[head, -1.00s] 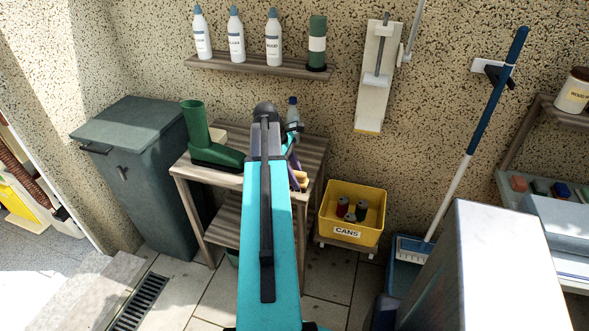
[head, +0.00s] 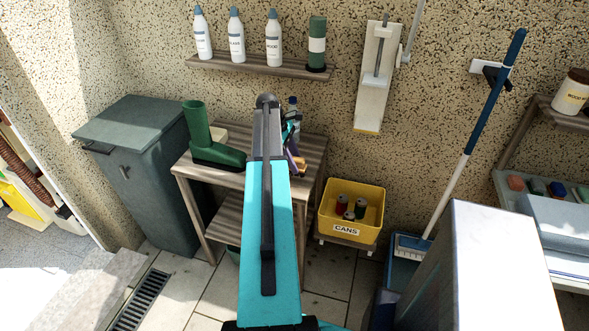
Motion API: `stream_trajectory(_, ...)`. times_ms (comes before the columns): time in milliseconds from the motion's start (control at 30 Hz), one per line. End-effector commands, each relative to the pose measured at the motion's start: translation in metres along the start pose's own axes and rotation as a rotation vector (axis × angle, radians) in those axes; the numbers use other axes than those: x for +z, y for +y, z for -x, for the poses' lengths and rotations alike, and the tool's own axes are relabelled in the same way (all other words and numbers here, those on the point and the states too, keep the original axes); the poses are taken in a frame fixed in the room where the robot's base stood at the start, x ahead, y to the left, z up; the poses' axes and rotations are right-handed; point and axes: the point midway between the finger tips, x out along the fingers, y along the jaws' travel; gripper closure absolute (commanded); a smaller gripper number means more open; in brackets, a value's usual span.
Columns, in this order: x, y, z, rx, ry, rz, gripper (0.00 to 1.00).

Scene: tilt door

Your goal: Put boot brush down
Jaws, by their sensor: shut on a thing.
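A green boot (head: 213,146) stands on the left of a wooden slatted table (head: 314,150). My gripper (head: 292,135) is over the right part of this table, mostly hidden behind my own teal arm. It is shut on the boot brush (head: 299,165), of which a small brown part shows just right of the arm. I cannot tell whether the brush touches the tabletop.
A pale block (head: 218,134) lies behind the boot. A grey-green bin (head: 140,170) stands left of the table. A yellow cans box (head: 352,225) stands to its right. A shelf (head: 255,64) with bottles hangs above. A blue-handled broom (head: 480,120) leans at the right.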

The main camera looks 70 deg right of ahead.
Motion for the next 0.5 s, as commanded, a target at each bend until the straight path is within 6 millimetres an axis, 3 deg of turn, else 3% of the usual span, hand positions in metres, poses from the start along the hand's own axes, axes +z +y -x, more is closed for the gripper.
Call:
stream_trajectory(300,0.000,0.000,-0.001,0.000,0.000,0.000,0.83)
stream_trajectory(500,-0.005,-0.001,-0.013,-0.001,-0.001,0.001,0.83)
